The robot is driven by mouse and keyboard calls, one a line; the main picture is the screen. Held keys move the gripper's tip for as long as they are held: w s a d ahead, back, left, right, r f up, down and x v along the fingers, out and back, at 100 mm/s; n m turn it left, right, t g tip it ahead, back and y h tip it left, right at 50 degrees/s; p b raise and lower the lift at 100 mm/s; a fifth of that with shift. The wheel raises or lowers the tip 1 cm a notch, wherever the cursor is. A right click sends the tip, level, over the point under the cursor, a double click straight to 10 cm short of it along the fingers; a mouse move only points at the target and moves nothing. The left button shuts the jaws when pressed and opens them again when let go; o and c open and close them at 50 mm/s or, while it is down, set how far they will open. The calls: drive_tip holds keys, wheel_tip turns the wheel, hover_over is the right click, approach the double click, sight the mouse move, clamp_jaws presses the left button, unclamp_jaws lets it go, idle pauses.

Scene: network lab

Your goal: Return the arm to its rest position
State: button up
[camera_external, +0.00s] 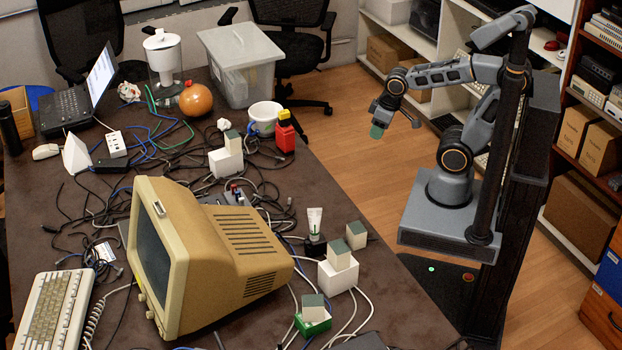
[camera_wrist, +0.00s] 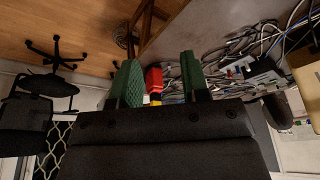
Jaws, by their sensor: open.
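My gripper (camera_external: 393,122) hangs at the end of my raised, bent arm, over the wooden floor to the right of the table. In the wrist view my gripper (camera_wrist: 160,85) shows two green fingers spread apart with nothing held between them. A red and yellow object (camera_wrist: 154,82) shows between the fingers but lies well beyond them, by the table edge. My arm is clear of the table and touches nothing that I can see.
The brown table (camera_external: 395,300) holds a beige monitor (camera_external: 200,255), cables, white boxes and a white bucket (camera_external: 264,117). Shelves with cardboard boxes (camera_external: 575,130) stand at the right. Black chairs (camera_external: 300,50) stand behind the table. The floor (camera_external: 360,150) under my gripper is free.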

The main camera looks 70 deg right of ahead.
wheel_tip(320, 180, up, 6)
drive_tip(key=p, duration=0.5)
idle(0.8)
